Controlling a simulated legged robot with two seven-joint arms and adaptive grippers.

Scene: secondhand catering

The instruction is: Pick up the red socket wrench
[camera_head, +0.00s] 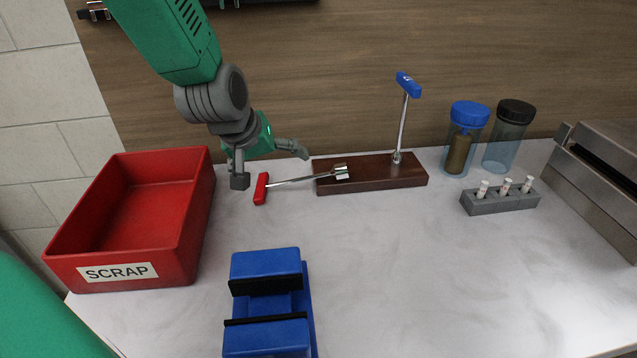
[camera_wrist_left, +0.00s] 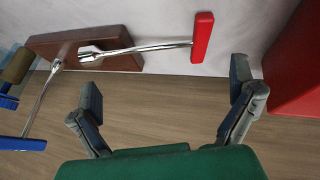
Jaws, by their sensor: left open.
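The red socket wrench has a red T-handle (camera_head: 261,188) and a silver shaft. Its socket end rests on the dark wooden block (camera_head: 380,180), and its handle end reaches past the block's left side over the white worktop. My left gripper (camera_head: 270,165) is open and empty, just behind and above the handle. In the left wrist view the red handle (camera_wrist_left: 203,37) and shaft lie beyond the open fingertips (camera_wrist_left: 168,83), not between them. A blue-handled wrench (camera_head: 408,85) stands upright in the block. My right gripper is not in view.
A red SCRAP bin (camera_head: 160,270) stands left of the wrench. A blue vise-like fixture (camera_head: 266,262) is in front. Two lidded jars (camera_head: 463,140), a grey rack with white vials (camera_head: 500,203) and a metal appliance (camera_head: 605,170) are at the right. The worktop's middle is clear.

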